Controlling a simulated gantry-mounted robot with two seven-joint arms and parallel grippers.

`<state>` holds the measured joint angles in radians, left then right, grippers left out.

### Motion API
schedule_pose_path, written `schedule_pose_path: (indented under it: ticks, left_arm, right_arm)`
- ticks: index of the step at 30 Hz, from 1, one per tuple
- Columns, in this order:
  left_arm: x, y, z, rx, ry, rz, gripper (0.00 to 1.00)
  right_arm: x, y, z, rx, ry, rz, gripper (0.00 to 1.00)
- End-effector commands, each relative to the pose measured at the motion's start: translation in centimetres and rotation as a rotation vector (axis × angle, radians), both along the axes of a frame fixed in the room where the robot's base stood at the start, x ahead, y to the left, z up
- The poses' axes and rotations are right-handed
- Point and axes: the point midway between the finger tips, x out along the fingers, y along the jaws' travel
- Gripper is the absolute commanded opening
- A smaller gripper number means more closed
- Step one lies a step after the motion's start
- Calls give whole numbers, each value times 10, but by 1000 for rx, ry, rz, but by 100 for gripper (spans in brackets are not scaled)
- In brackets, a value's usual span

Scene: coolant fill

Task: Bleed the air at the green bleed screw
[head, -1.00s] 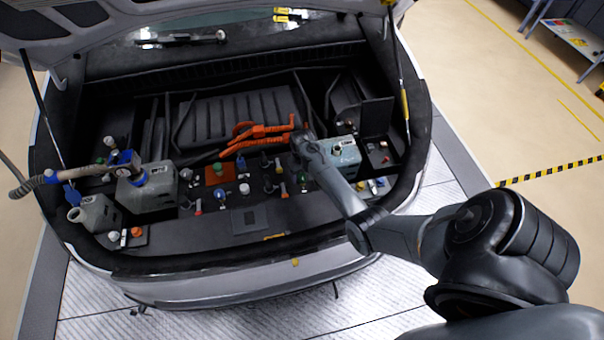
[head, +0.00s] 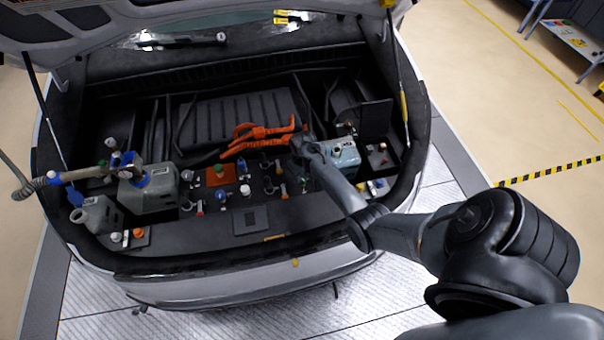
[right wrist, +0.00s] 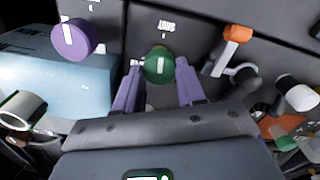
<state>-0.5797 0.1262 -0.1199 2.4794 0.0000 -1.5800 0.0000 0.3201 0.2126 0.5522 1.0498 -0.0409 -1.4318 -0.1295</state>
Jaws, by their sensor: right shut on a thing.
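In the right wrist view the green bleed screw (right wrist: 158,66) is a round green knob with a pale mark on its face. It sits in front of a dark panel with white lettering. The two purple fingers of my right gripper (right wrist: 158,84) stand on either side of it and are shut on it. In the head view my right gripper (head: 302,146) reaches down into the open car bay, and its wrist hides the fingertips and the screw. My left gripper is not in view.
A purple knob (right wrist: 72,40), a light blue box (right wrist: 60,75) and an orange-tipped lever (right wrist: 235,36) are close to the fingers. Orange cables (head: 262,133) lie behind the wrist. A grey canister (head: 150,185) and a hose (head: 75,174) are at the left of the bay.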

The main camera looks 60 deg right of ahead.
Motion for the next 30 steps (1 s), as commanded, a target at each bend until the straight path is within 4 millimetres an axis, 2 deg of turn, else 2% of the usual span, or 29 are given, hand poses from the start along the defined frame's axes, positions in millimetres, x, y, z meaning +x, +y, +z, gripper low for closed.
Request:
schedule_pose_path:
  ticks: [3,15,30]
  left_arm:
    - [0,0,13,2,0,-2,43]
    - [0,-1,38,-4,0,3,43]
    - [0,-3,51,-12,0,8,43]
  right_arm:
    - [-1,-1,4,0,2,90,9]
    - [-1,0,3,0,2,467,9]
    - [-1,1,1,0,3,940,9]
